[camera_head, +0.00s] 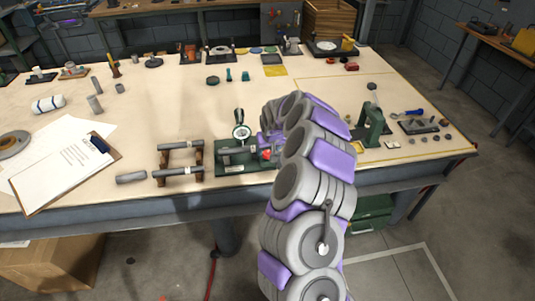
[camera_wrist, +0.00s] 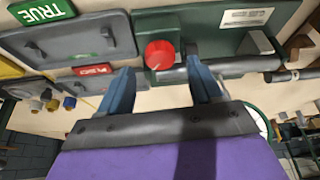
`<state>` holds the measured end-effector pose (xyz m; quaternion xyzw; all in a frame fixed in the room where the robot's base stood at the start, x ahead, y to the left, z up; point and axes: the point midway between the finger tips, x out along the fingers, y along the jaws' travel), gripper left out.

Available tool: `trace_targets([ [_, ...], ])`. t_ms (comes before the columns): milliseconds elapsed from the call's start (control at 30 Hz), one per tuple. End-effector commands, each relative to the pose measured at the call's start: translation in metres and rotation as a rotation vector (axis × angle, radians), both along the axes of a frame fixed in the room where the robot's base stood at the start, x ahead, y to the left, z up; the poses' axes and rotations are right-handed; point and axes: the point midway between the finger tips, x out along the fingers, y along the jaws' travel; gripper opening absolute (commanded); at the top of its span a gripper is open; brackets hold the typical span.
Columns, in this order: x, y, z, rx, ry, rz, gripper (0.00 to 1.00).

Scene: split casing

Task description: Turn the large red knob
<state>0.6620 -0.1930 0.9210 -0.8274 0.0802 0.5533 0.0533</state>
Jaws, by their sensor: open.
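The large red knob (camera_wrist: 160,54) is a round red cap on a green fixture (camera_wrist: 212,22) in the wrist view. In the head view the knob (camera_head: 266,154) is a small red spot at the right of the green fixture (camera_head: 236,168), partly beside my arm. My gripper (camera_wrist: 160,68) shows two blue fingers spread apart with nothing between them in contact. In the wrist picture the knob appears between and just beyond the fingertips. I cannot tell how far the tips are from it. In the head view my arm hides the gripper.
A grey bar (camera_wrist: 225,68) runs along the fixture close to the right finger. Grey plates with a green TRUE sign (camera_wrist: 42,12) lie to the left. On the table, a bar rack (camera_head: 180,158) stands left of the fixture and a green stand (camera_head: 374,127) to the right.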

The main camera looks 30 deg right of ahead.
Motion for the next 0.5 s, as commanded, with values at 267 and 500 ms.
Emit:
trace_targets([
  [267,0.01,-0.002,-0.027,0.001,0.001,-0.001,0.64],
  [500,0.012,-0.002,-0.029,0.0,0.0,-0.001,0.64],
])
